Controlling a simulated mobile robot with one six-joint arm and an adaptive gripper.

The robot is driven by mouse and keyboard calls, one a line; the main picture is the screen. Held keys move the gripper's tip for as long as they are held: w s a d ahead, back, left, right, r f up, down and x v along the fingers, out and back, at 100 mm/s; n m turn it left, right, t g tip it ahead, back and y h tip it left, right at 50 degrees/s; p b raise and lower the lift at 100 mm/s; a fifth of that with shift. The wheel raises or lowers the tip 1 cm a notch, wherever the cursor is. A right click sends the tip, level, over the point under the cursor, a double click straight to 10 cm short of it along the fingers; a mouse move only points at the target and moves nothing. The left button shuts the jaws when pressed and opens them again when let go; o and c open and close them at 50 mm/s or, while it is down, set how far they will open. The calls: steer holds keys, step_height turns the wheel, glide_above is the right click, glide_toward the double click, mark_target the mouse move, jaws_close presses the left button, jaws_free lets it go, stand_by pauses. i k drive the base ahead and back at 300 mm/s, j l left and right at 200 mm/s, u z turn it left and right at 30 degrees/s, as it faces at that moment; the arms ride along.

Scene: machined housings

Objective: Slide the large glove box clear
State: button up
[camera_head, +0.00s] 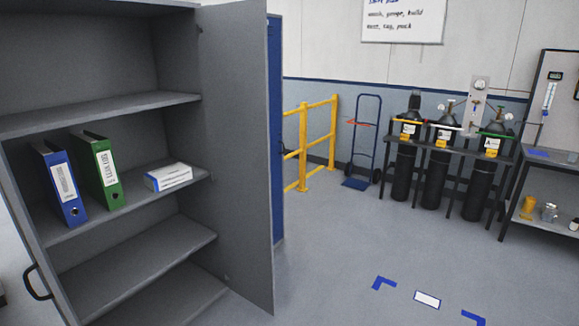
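A white box with a blue band (168,177), which looks like the glove box, lies on a middle shelf of the open grey cabinet. It rests near the shelf's front edge, at the right, close to the cabinet's side. A green binder (101,172) stands upright to its left with a gap between them. A blue binder (61,184) stands upright further left on the same shelf. My gripper is not in view. The print on the box is too small to read.
The grey cabinet door (240,150) stands open at the right of the shelves. The lower shelf (140,268) is bare. Yellow rails (303,145), a hand truck (365,140) and gas cylinders (438,165) stand behind. The floor (340,255) in front is clear, with blue corner marks.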

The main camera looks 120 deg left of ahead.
mark_target(160, 179)
steer(key=u, duration=4.6)
steer(key=i+l, duration=0.15)
steer(key=i, duration=0.65)
steer(key=i+l, duration=0.15)
steer(key=i, duration=0.6)
steer(key=i+l, duration=0.15)
steer(key=i, duration=0.65)
steer(key=i+l, duration=0.15)
steer(key=i, duration=0.65)
steer(key=i+l, duration=0.15)
steer(key=i, duration=0.6)
